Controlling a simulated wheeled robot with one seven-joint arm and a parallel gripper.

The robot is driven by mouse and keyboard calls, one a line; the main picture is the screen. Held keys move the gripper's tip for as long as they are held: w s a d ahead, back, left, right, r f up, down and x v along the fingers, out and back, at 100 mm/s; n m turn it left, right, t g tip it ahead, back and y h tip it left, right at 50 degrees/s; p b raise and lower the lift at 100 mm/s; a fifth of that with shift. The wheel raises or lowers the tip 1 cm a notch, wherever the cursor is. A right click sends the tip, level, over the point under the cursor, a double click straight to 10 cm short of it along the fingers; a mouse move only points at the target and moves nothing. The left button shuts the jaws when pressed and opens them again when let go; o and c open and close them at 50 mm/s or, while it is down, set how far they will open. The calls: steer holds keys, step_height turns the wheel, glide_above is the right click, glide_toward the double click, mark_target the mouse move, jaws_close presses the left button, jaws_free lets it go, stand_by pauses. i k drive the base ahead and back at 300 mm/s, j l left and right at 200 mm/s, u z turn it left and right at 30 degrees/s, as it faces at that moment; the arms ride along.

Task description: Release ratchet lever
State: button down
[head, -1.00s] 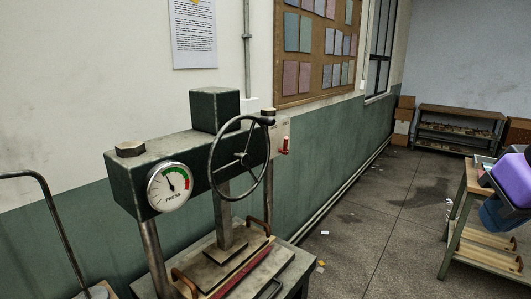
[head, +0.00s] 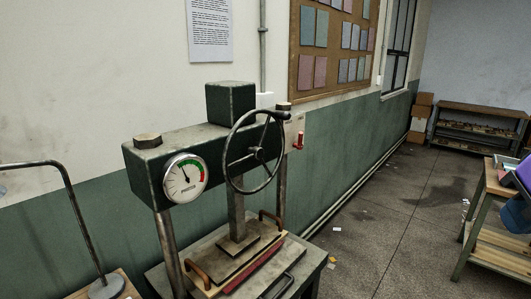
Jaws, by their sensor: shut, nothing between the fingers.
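A dark green screw press stands at the centre-left, with a spoked handwheel (head: 256,152) on its front and a round dial gauge (head: 184,179). A small red lever (head: 299,141) sits on a pale plate at the right end of the press beam. I cannot tell whether this red part is the ratchet lever. Under the ram, a plate stack (head: 236,254) with brown loop handles lies on the press bed, and a red layer shows at its edge. My gripper is not in view.
A bent metal lamp-like stand (head: 105,285) is at the lower left. A wooden-topped bench (head: 497,178) with purple and blue items is at the right edge. A low shelf (head: 480,128) and boxes stand at the back. The floor (head: 385,215) between is mostly clear, with small scraps.

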mark_target(300, 146)
steer(key=i+z, duration=0.35)
steer(key=i+j+z, duration=0.1)
steer(key=i+z, duration=0.25)
steer(key=i, duration=0.25)
